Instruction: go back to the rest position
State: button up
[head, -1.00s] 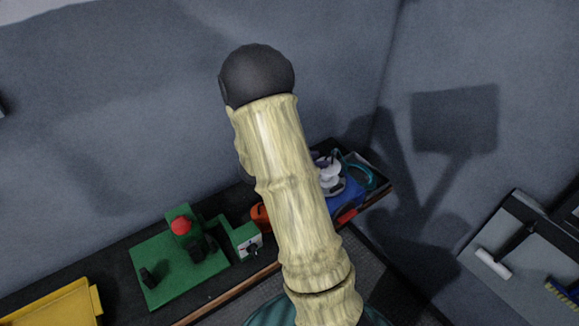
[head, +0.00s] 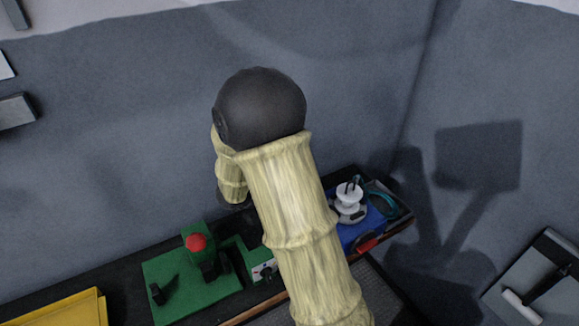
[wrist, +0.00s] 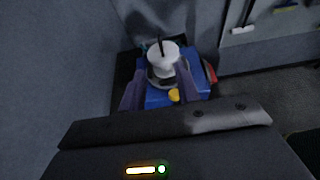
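My gripper (wrist: 158,76) shows in the wrist view as two purple fingers standing wide apart. Nothing is held between them. Past the fingertips is a white insulator-like piece (wrist: 163,58) on a blue box (wrist: 190,90). In the head view my arm rises through the middle, with its dark joint at the top. The gripper itself is hidden there. The white piece (head: 349,200) and the blue box (head: 362,230) stand to the right of the arm.
A green fixture with a red button (head: 196,242) sits on the dark bench. A yellow tray (head: 75,308) is at lower left, and a teal coil (head: 382,197) lies at the bench's right end. A grey wall is close behind. A grey panel with a white-ended tool (head: 520,303) is at right.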

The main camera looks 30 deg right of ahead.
jog(key=s+a+f+m+g+y, duration=0.2)
jog(key=s+a+f+m+y, duration=0.3)
jog(key=s+a+m+y, duration=0.5)
jog(key=a+m+t+y, duration=0.1)
jog(key=m, duration=0.2)
jog(key=a+r+m+t+y, duration=0.1)
jog(key=a+m, duration=0.1)
jog(key=m, duration=0.1)
jog(key=s+a+r+m+t+y, duration=0.1)
jog(key=m, duration=0.1)
jog(key=shift+a+r+m+t+y, duration=0.1)
jog(key=shift+a+m+t+y, duration=0.2)
jog(key=shift+m, duration=0.1)
jog(key=shift+w, duration=0.15)
dwell(0.7)
